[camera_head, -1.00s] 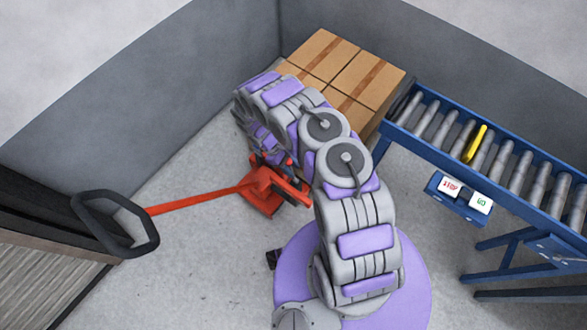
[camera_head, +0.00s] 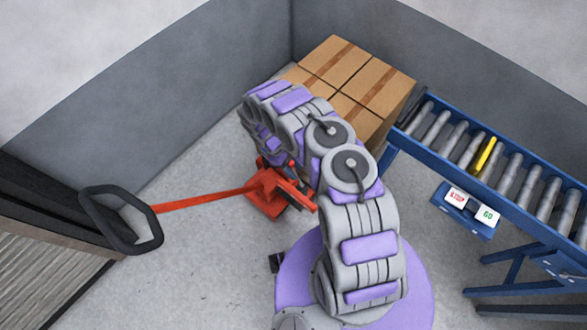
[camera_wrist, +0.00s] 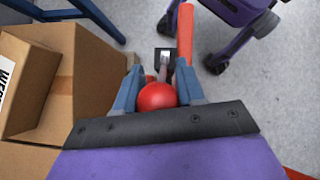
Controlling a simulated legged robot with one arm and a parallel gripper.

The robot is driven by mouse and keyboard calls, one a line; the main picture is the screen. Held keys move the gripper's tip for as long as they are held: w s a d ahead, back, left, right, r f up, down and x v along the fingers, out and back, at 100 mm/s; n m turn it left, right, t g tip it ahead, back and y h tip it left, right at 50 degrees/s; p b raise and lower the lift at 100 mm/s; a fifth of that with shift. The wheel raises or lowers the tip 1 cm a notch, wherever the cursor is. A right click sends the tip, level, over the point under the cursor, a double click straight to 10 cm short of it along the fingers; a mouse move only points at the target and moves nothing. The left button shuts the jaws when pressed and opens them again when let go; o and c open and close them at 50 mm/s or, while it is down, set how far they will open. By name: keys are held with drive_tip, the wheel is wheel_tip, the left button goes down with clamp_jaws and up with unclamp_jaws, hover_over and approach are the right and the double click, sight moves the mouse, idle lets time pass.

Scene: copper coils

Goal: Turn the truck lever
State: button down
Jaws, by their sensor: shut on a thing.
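The truck is a red pallet truck (camera_head: 267,192) on the floor, with a long red handle ending in a black loop grip (camera_head: 121,220) at the left. In the wrist view, the lever shows as a red ball knob (camera_wrist: 157,96) on a thin grey stem. My gripper (camera_wrist: 158,88) is shut on the knob, with one blue-grey finger on each side of it.
Stacked cardboard boxes (camera_head: 345,70) stand close behind my arm; they also fill the left of the wrist view (camera_wrist: 85,90). A blue roller conveyor (camera_head: 490,160) with a stop/go button box (camera_head: 466,210) stands at the right. Grey floor is clear around the truck handle.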

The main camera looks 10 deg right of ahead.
drive_tip(key=c, duration=0.8)
unclamp_jaws()
drive_tip(key=p+v, duration=0.3)
drive_tip(key=v, duration=1.4)
drive_tip(key=shift+a, duration=0.15)
drive_tip(key=shift+w+r, duration=0.1)
drive_tip(key=shift+w, duration=0.05)
